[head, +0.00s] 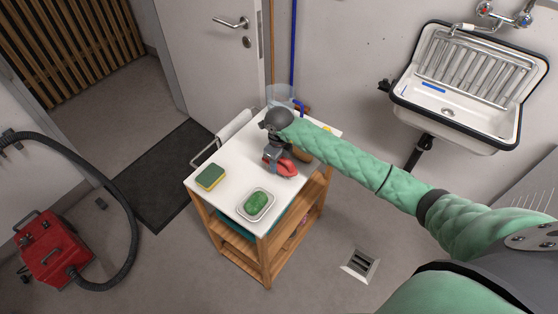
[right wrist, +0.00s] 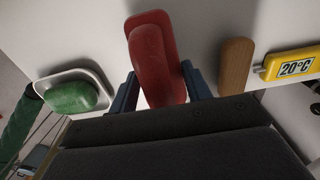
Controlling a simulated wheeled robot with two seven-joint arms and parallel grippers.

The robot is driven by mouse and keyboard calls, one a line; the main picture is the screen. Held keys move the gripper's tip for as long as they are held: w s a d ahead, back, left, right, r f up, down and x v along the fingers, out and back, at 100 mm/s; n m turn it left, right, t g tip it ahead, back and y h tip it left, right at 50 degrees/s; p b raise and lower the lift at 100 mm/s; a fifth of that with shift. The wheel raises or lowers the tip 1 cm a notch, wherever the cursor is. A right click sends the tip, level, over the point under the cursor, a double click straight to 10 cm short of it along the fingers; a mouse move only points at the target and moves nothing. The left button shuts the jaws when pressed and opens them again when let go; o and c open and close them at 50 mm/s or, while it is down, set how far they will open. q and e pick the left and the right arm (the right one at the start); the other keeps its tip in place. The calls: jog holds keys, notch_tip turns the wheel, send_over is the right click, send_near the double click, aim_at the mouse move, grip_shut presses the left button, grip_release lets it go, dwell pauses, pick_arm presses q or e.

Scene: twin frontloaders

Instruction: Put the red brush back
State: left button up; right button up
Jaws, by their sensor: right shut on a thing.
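The red brush (head: 286,167) is at the middle of the white-topped cart (head: 228,160), at or just above its surface; I cannot tell whether it touches. It also shows in the right wrist view (right wrist: 155,60), upper middle, between the two blue-grey fingers. My right gripper (head: 279,162) is shut on it, pointing down at the cart top. The wrist hides part of the cart behind it. My left gripper is in neither view.
A green soap in a metal dish (head: 270,210) and a yellow-green sponge (head: 210,177) lie on the cart's near side. A wooden piece (right wrist: 236,65) and yellow thermometer (right wrist: 290,64) lie right of the brush in the wrist view. A clear container (head: 280,95) stands behind.

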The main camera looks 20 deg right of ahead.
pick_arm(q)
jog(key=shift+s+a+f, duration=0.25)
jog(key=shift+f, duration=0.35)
pick_arm(e)
jog(key=shift+f, duration=0.55)
jog(key=shift+f, duration=0.1)
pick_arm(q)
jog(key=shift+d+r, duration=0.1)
pick_arm(e)
jog(key=o, duration=0.9)
jog(key=shift+o, duration=0.2)
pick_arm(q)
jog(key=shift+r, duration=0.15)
